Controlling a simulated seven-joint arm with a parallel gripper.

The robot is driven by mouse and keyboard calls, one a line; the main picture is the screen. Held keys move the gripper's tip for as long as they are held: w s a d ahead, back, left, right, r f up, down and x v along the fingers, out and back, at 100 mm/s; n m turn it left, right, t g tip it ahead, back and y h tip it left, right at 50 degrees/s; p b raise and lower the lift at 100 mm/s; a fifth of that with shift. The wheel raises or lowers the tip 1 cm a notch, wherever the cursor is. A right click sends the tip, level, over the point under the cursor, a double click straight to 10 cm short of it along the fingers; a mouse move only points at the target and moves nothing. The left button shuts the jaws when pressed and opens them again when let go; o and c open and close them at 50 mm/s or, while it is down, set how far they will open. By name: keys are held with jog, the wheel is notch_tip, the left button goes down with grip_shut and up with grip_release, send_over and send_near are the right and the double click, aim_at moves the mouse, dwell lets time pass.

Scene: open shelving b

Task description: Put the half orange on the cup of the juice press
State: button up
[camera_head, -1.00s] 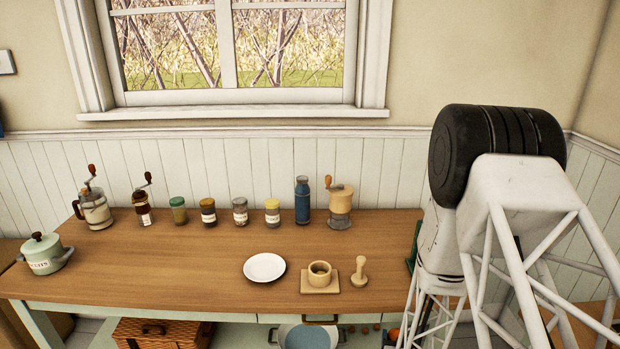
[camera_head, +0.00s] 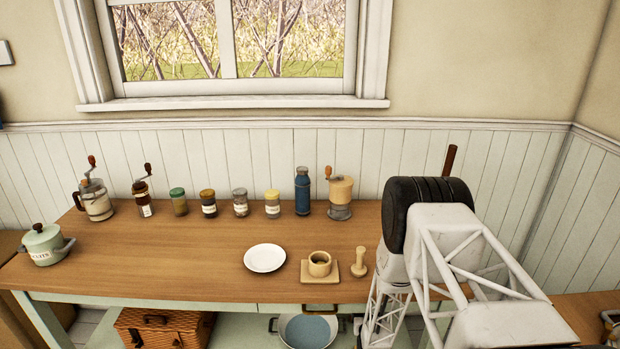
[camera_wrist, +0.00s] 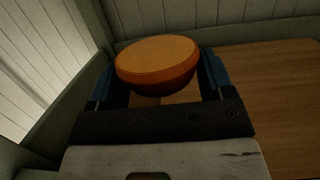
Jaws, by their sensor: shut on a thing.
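The half orange (camera_wrist: 157,62) is in the wrist view, held between the blue fingers of my gripper (camera_wrist: 160,72), with its flat cut face turned up. My gripper is shut on it. In the head view my arm hides the gripper and the orange. A brown upright handle (camera_head: 449,160) shows behind my arm and may belong to the juice press, whose body and cup are hidden there. A beige cup on a square base (camera_head: 319,264) stands near the counter's front; I cannot tell whether it belongs to a press.
A white plate (camera_head: 265,258) and a wooden tamper (camera_head: 359,262) flank the beige cup. Several jars, a blue bottle (camera_head: 302,190) and grinders line the back of the wooden counter (camera_head: 180,255). A green pot (camera_head: 43,244) is at left. The counter's left middle is clear.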

jog(key=shift+w+a+f, duration=0.2)
jog(key=shift+w+a, duration=0.8)
jog(key=shift+w, duration=0.1)
jog(key=shift+d, duration=0.1)
jog(key=s+d+r+m+g+h, duration=0.1)
jog(key=s+d+r+m+h, duration=0.25)
jog(key=s+d, duration=0.9)
jog(key=s+d+r+m+g+h, duration=0.15)
jog(key=s+d+r+h, duration=0.3)
jog(key=s+d, duration=0.8)
jog(key=s+d+r+m+g+h, duration=0.1)
jog(key=s+d+r+m+h, duration=0.1)
jog(key=s+d+r, duration=0.35)
jog(key=s+d+r+m+g+h, duration=0.1)
jog(key=s+d+r+m+g, duration=0.1)
jog(key=s+d, duration=0.6)
jog(key=s+r+m+g+h, duration=0.1)
jog(key=s+r+m+g, duration=0.1)
jog(key=s, duration=0.8)
jog(key=s+a+r+m+g+h, duration=0.1)
jog(key=s+r+m+g+h, duration=0.1)
jog(key=s, duration=0.8)
jog(key=s+a+r+m+g+h, duration=0.1)
jog(key=s+r+m+g, duration=0.1)
jog(key=s+r, duration=0.4)
jog(key=shift+s+m+g, duration=0.3)
jog(key=shift+s+g, duration=0.35)
jog(key=shift+s, duration=1.35)
jog(key=shift+r, duration=0.1)
